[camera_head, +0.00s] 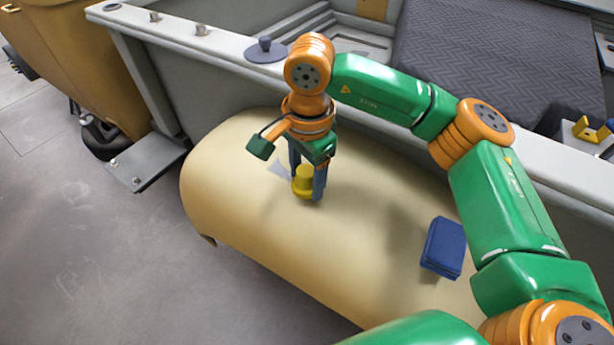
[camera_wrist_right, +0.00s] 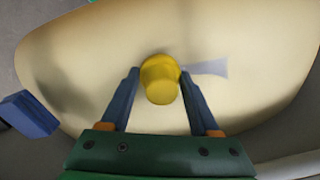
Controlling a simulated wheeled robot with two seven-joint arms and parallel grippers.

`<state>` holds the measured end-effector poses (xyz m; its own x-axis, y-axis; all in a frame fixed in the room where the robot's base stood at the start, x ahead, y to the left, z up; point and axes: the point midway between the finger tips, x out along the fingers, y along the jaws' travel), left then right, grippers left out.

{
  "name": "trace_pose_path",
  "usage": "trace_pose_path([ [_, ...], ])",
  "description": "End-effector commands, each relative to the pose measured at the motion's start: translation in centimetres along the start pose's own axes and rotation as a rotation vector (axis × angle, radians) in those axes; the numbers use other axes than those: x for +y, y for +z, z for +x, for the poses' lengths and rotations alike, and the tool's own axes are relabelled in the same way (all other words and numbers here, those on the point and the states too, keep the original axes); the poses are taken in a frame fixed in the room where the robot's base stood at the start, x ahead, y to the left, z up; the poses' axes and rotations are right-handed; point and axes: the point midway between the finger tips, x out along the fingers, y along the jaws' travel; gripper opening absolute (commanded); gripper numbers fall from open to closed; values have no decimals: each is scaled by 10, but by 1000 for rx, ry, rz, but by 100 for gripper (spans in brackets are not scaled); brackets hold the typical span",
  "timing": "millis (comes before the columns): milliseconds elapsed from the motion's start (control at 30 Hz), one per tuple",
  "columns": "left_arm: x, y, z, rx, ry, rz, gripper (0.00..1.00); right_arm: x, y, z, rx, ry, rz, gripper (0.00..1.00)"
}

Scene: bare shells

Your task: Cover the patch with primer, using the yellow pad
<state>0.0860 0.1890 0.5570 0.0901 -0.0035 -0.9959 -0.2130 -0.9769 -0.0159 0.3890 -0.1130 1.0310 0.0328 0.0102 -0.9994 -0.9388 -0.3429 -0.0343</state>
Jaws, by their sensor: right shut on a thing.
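The yellow pad (camera_head: 303,181) is a round pad with a knob-like grip. My right gripper (camera_head: 306,190) is shut on it, fingers pointing down at the cream shell (camera_head: 240,205). The pad is at or just above the shell's surface; contact is hard to tell. A pale grey patch (camera_head: 279,170) shows on the shell just left of the pad, partly hidden by gripper and pad. In the right wrist view, the pad (camera_wrist_right: 160,80) sits between the fingertips (camera_wrist_right: 160,82), and the patch (camera_wrist_right: 208,68) lies to its right, tapering toward the pad. My left gripper is not in view.
A blue block (camera_head: 443,248) lies on the shell to the right. A grey disc with a knob (camera_head: 265,50) sits on the grey rail behind. A yellow item (camera_head: 590,130) is at the far right. The shell's left end is clear.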

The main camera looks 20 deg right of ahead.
Motion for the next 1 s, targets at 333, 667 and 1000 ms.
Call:
trace_pose_path([
  [333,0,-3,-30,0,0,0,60,-1,0,-41,0,0,-1,18],
  [667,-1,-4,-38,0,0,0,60,-2,0,-52,0,-1,-1,18],
  [1000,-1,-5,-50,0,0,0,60,-2,0,-69,0,0,0,18],
])
